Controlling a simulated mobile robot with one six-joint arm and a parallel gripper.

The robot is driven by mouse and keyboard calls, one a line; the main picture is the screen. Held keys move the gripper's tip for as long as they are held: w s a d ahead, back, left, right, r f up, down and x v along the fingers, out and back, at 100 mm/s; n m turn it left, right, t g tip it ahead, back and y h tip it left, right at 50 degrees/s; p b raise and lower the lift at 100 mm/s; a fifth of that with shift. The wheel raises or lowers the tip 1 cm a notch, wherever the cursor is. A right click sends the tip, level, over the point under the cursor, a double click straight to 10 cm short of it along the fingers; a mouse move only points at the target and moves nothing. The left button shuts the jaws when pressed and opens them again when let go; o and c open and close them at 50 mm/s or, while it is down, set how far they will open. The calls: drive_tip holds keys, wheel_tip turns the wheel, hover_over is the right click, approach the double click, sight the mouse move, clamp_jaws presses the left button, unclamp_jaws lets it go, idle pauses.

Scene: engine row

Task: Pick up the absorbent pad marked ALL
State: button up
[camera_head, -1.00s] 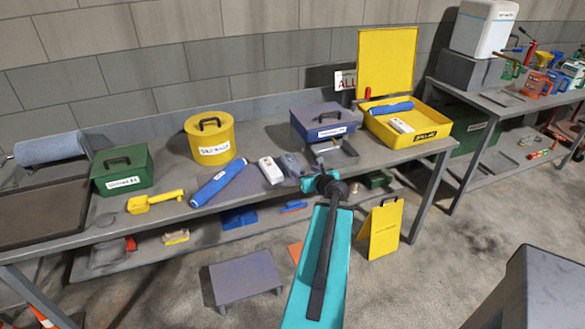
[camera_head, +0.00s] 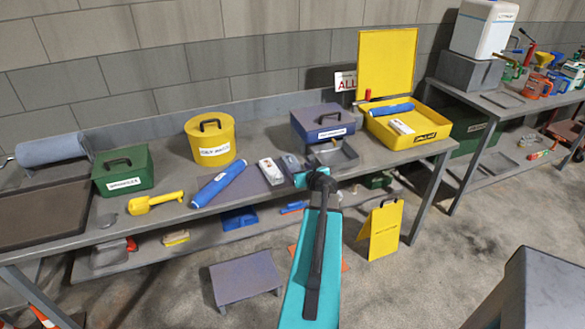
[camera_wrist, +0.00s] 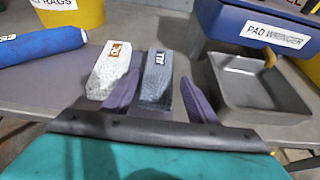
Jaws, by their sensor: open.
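The grey absorbent pad (camera_wrist: 157,82), with white lettering that reads ALL upside down, lies on the bench in the wrist view. In the head view the grey pad (camera_head: 290,164) is partly hidden behind my arm's end. My gripper (camera_wrist: 160,84) is open, with one purple finger to each side of the grey pad's near part. I cannot tell whether either finger touches it. A white pad (camera_wrist: 110,72) with a brown mark lies just left, close to the left finger. It also shows in the head view (camera_head: 270,172).
A grey tray (camera_wrist: 255,82) sits close to the right finger, before a blue pad wringer box (camera_wrist: 265,32). A yellow open case (camera_head: 435,132) is farther right.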

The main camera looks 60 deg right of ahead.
sight(294, 166)
drive_tip(key=shift+w+d, duration=0.1)
drive_tip(key=shift+p+x, duration=0.9)
drive_tip(key=shift+x, duration=1.6)
drive_tip(key=shift+f, duration=0.1)
drive_tip(key=shift+c, duration=0.4)
drive_tip(key=c, duration=0.7)
